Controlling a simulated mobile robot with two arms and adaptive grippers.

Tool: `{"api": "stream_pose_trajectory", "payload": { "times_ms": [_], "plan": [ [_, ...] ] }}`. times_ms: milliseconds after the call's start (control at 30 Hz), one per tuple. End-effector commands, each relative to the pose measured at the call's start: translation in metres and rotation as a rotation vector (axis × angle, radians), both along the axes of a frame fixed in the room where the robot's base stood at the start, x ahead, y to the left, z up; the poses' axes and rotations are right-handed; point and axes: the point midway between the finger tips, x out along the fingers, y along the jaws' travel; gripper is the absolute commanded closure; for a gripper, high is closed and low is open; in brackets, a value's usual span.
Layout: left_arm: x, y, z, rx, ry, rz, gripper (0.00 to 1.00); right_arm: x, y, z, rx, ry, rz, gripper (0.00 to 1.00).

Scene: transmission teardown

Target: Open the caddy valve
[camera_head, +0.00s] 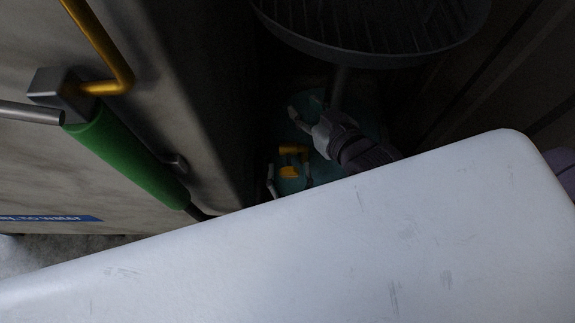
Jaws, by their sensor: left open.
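The caddy's teal body (318,88) stands low in the dark gap beside the big housing. A yellow valve handle (291,160) sits on it. My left gripper (271,182) shows only as a thin pale finger just left of the yellow handle. It is open, and I cannot tell whether it touches the handle. The rest of it is hidden behind the pale surface in front. My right gripper (306,117) is above and right of the handle, close to the caddy's pole (339,88). Its fingers look spread near the pole, but darkness hides whether they hold anything.
A round dark drain pan (378,62) tops the pole. A grey housing wall (155,95) with a green cylinder (125,158) and a yellow pipe (103,43) stands at the left. A large pale surface covers the lower picture. The gap between is narrow.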

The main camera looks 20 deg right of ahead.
Motion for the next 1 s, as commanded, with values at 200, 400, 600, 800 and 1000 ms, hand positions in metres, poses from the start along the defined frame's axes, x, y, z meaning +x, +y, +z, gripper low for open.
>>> {"api": "stream_pose_trajectory", "payload": {
  "times_ms": [200, 400, 600, 800, 1000],
  "plan": [
    [-0.0001, -0.0003, 0.0003, 0.0, 0.0, 0.0, 0.29, 0.0001, 0.0002, 0.0001, 0.0, -0.001, 0.0, 0.6],
    [-0.0001, -0.0002, 0.0003, 0.0, 0.0, 0.0, 0.6, 0.0001, 0.0002, 0.0001, 0.0, 0.0, 0.0, 0.6],
    [-0.0001, -0.0002, 0.0002, 0.0, 0.0, 0.0, 0.88, 0.0001, 0.0003, -0.0002, 0.0, 0.0, 0.001, 0.6],
    [0.0001, -0.0001, 0.0005, -0.018, 0.005, 0.0, 0.88, -0.0005, 0.0002, -0.0006, -0.001, 0.007, 0.0, 0.6],
    [0.0, 0.0001, 0.0012, -0.095, 0.027, -0.001, 0.88, -0.0062, -0.0033, -0.0083, -0.015, 0.062, -0.004, 0.6]
  ]
}}
